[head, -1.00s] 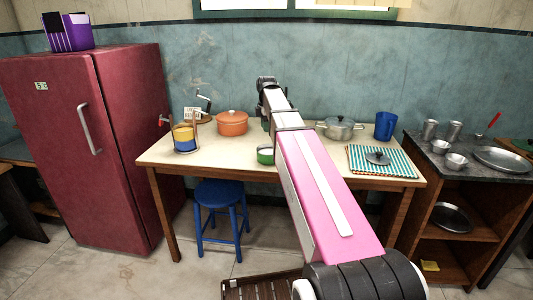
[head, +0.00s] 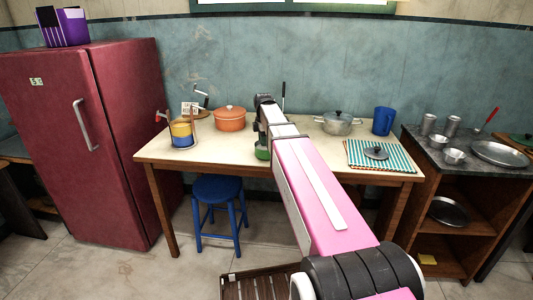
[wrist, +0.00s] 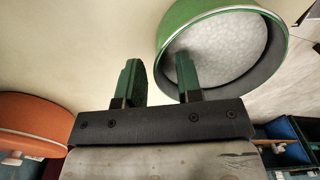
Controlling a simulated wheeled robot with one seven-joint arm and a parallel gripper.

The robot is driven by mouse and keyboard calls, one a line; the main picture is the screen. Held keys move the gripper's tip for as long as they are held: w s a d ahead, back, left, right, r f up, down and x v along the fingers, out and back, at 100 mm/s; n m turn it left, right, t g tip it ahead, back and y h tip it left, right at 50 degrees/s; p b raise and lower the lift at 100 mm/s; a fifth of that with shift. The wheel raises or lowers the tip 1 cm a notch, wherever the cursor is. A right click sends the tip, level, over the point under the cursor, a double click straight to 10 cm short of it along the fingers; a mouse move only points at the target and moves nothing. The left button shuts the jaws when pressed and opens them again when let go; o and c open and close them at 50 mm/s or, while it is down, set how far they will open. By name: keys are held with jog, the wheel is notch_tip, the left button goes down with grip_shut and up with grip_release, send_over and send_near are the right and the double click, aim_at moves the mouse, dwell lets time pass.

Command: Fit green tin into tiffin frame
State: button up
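The green tin (head: 262,154) stands near the front edge of the table, partly hidden by my arm. In the wrist view the green tin (wrist: 172,30) is at the upper right, with its open top and grey inside showing. My gripper (wrist: 160,75) is open, with a gap between its two fingers. The right finger overlaps the tin's near left rim in the picture, and the left finger is outside the tin. I cannot tell whether either finger touches it. The tiffin frame (head: 194,121) stands at the table's left, holding a yellow tin (head: 181,129) and a blue tin (head: 183,141).
An orange pot (head: 230,120) stands behind the tin, left of my arm. A steel pot (head: 338,124), a blue jug (head: 383,121) and a striped cloth (head: 362,160) with a lid (head: 376,153) are on the right. The tabletop (head: 222,148) between the frame and the green tin is clear.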

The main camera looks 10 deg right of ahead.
jog(key=shift+f, duration=0.7)
grip_shut()
jog(key=shift+r, duration=0.15)
